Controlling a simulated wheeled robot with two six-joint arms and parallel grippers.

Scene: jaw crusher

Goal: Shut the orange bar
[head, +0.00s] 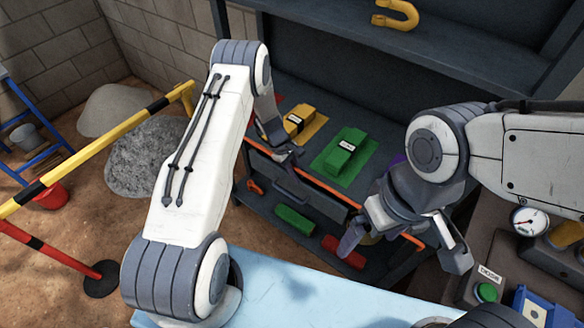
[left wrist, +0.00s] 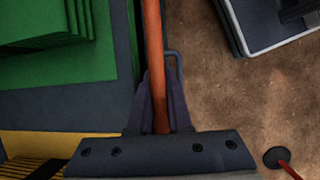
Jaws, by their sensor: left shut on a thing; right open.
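The orange bar (head: 326,187) runs along the front edge of the shelf unit, above a grey drawer-like panel (head: 300,194). My left gripper (head: 288,158) is at the bar's left part in the head view. In the left wrist view the orange bar (left wrist: 153,50) passes between the fingers of my left gripper (left wrist: 160,98), which are shut on it. My right gripper (head: 402,250) is open, with its fingers spread, in front of the right part of the shelf. It partly hides the bar's right end.
A green block (head: 345,152) and a yellow block (head: 299,120) lie on coloured mats on the shelf. Lower down are a green piece (head: 295,221) and a red piece (head: 343,252). A light blue surface (head: 300,290) is in front. A gauge (head: 528,221) stands at right.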

